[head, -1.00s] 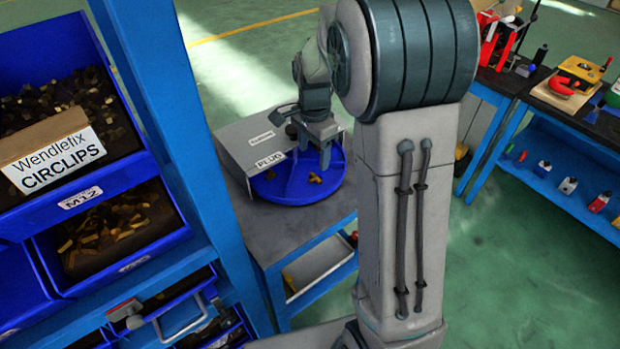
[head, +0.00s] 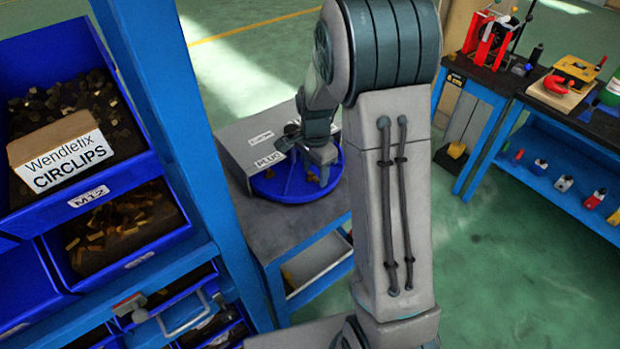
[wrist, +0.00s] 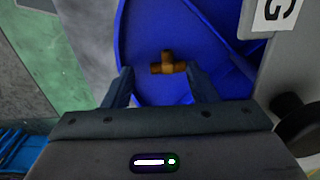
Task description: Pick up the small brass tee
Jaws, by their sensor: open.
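The small brass tee (wrist: 168,64) lies on the blue round tray (wrist: 143,88) in the wrist view. My gripper (wrist: 161,75) is open, with one finger on each side of the tee in that view. The tee appears around the fingertip line, nearer the right finger. I cannot tell how high the fingers are above it. In the head view my gripper (head: 322,172) is over the blue tray (head: 275,188), and it largely hides the tee there.
A grey housing with a PLUG label (head: 235,150) covers the tray's back left. The tray sits on a grey-topped blue bench (head: 285,235). A blue rack of parts bins (head: 110,190) stands close on the left. Another bench (head: 545,115) is at the right.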

